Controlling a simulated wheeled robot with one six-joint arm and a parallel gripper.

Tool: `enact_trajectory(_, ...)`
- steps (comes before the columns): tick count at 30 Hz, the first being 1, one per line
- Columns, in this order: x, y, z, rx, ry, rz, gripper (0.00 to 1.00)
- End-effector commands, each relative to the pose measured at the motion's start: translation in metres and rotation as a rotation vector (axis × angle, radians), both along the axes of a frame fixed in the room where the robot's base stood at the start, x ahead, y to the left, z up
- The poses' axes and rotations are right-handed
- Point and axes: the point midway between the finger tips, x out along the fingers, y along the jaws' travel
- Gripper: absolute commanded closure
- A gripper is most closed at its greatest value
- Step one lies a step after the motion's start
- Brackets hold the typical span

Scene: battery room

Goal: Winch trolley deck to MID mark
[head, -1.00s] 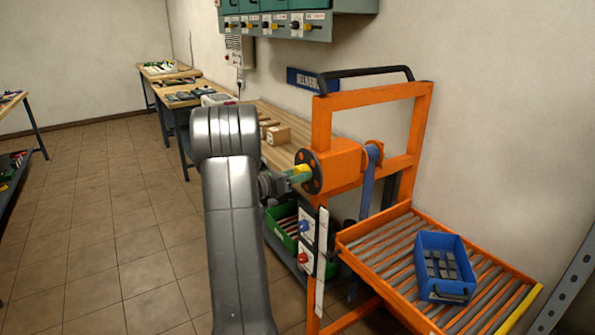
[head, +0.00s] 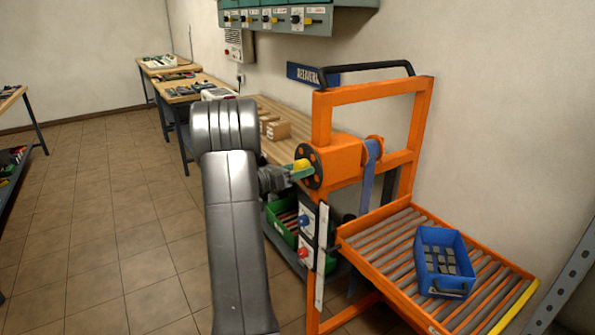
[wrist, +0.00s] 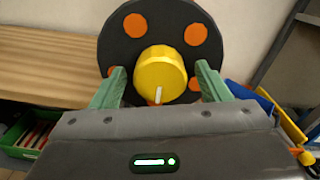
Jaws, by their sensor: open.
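The orange winch trolley (head: 322,125) stands at the right. Its black winch disc (head: 311,180) with orange spots carries a yellow knob (head: 302,164). My gripper (wrist: 161,82) is open, with one green finger on each side of the yellow knob in the wrist view (wrist: 160,70). Gaps show between fingers and knob there. A white peg shows low on the knob's face. The sloping roller deck (head: 375,238) has a yellow front edge and bears a blue bin (head: 449,288) with grey blocks. A white strip (head: 321,258) runs down the post. I cannot read a MID mark on it.
A wooden bench (head: 285,150) with small boxes stands behind the winch. A green bin (head: 283,220) sits below it. The tiled floor at left is clear.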

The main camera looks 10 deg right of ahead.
Motion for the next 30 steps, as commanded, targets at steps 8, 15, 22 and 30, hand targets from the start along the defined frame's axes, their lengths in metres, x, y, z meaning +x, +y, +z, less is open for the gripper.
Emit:
enact_trajectory(8, -0.013, 0.04, -0.001, 0.0, -0.001, 0.005, 0.3)
enact_trajectory(15, -0.032, 0.09, -0.001, 0.0, 0.0, 0.005, 0.3)
enact_trajectory(22, -0.043, 0.121, -0.001, 0.0, 0.001, 0.003, 0.3)
enact_trajectory(30, -0.047, 0.129, 0.0, 0.0, 0.001, 0.001, 0.3)
